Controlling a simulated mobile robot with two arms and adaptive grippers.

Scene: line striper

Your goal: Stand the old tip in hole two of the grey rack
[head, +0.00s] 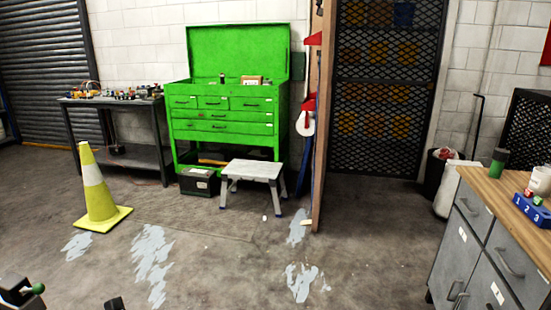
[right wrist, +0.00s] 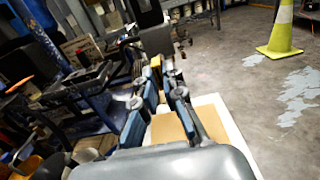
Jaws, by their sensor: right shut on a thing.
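My right gripper (right wrist: 155,85) shows in the right wrist view, its blue-padded fingers reaching away from the grey wrist housing. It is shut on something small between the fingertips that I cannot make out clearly. A tan surface with a white border (right wrist: 222,115) shows beneath the fingers. In the head view, a small blue holder (head: 532,212) marked 1, 2, 3 stands on the wooden bench top at the right, with red and green pieces at it. I see no rack that is clearly grey. I cannot make out my left gripper.
The bench (head: 488,183) has grey drawers. A yellow cone (head: 96,190), a step stool (head: 252,171) and a green tool chest (head: 228,150) stand farther off. Dark parts with a green knob (head: 38,288) show at bottom left. The middle floor is mostly clear.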

